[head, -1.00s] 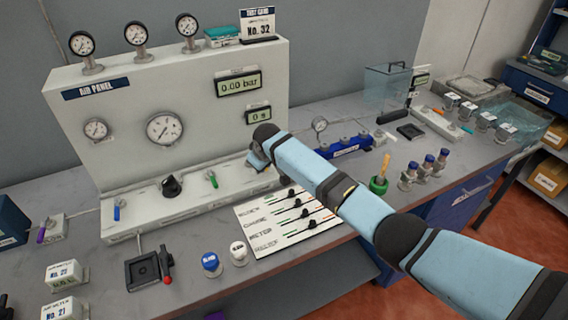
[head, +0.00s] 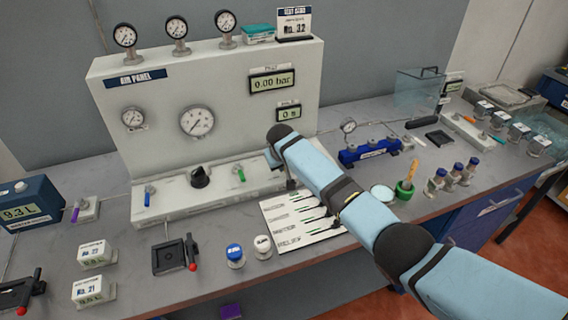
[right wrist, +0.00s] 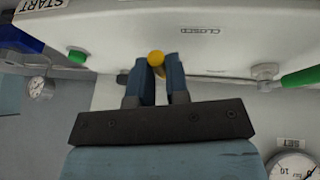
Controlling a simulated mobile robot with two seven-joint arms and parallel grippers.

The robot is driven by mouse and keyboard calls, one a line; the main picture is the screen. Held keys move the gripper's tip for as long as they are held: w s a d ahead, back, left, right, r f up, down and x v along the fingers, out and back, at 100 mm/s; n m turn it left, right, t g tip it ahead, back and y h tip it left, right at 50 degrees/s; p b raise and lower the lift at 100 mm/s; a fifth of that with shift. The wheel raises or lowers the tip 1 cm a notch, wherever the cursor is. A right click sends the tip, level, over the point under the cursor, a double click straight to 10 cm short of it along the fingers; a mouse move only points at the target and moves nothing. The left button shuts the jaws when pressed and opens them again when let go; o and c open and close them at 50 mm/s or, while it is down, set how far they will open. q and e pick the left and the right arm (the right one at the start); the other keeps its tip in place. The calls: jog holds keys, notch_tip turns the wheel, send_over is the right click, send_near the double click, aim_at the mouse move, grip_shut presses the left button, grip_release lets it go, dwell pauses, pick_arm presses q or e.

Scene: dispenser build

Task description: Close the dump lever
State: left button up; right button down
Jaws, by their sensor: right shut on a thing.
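The dump lever, which I take to be the yellow-knobbed lever (right wrist: 156,58), shows in the right wrist view at the panel base. My right gripper (right wrist: 163,66) is shut on it; the ball knob sticks out past the fingertips and some yellow stem shows between the fingers. A "CLOSED" label (right wrist: 201,30) is on the white panel beside it. In the head view my right arm reaches the right end of the AIR PANEL (head: 137,78), and the arm hides the lever and most of the gripper. My left gripper is not in view.
A green-handled lever (head: 239,175), a black knob (head: 200,177) and a blue-handled lever (head: 149,194) stand along the panel base. A white instruction card (head: 283,240) lies below my arm. A blue manifold (head: 370,152) and several vials stand to the right.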

jog(key=c, duration=1.1)
grip_release()
jog(key=shift+a, duration=0.1)
jog(key=v, duration=1.4)
jog(key=shift+f, duration=0.15)
